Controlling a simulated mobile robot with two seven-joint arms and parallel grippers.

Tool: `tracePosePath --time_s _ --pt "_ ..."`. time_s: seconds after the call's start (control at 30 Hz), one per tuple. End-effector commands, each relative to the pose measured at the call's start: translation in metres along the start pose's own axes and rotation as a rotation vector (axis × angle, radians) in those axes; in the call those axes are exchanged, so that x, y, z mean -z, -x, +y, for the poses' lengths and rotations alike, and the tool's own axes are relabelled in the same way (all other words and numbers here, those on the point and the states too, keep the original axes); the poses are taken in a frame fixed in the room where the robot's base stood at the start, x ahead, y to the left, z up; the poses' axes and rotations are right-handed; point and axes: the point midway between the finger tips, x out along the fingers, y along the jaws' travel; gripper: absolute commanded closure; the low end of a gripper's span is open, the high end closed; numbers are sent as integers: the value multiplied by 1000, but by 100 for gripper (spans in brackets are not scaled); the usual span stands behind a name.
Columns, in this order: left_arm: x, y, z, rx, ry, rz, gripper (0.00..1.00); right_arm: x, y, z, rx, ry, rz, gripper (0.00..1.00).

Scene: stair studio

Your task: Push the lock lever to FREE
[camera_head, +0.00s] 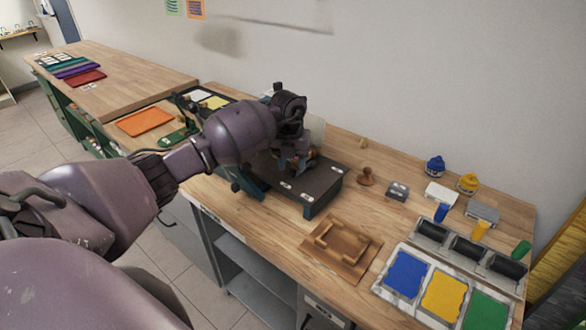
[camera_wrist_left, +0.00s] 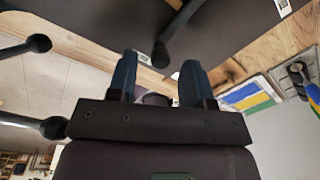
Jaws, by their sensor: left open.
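A dark flat-topped machine (camera_head: 310,182) with small white labels stands on the wooden bench. My left gripper (camera_head: 296,164) is over its far left part, with its fingers pointing down and partly hidden by my arm. In the left wrist view the gripper (camera_wrist_left: 158,72) is open, with two blue-grey fingers apart. A black lever with a rounded end (camera_wrist_left: 162,52) shows just beyond and between the fingertips, beside a white label (camera_wrist_left: 144,58). I cannot tell whether a finger touches it. The label text is too small to read. My right gripper is not in view.
A wooden frame (camera_head: 341,245) lies in front of the machine. Ink trays in blue (camera_head: 408,273), yellow and green stand at the right. A stamp (camera_head: 366,176) and a small grey box (camera_head: 397,191) stand behind. Black knobs (camera_wrist_left: 39,43) stick out at the left wrist view's left.

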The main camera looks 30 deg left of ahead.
Motion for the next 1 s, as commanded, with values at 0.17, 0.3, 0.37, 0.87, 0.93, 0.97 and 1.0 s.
tracePosePath --time_s 0.17,0.3,0.37,0.87,0.93,0.97,1.0 --pt "0 -18 0 1 0 0 54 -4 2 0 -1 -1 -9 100" --pt "0 -23 0 0 1 0 54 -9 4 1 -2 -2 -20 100" --pt "0 -24 0 0 0 0 54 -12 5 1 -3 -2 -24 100" --pt "0 -24 0 1 0 -1 98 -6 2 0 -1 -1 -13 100" --pt "0 -24 0 1 0 -1 100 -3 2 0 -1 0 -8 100" --pt "0 -23 0 1 0 -1 100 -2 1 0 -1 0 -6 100" --pt "0 -23 0 1 0 -1 100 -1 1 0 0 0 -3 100"
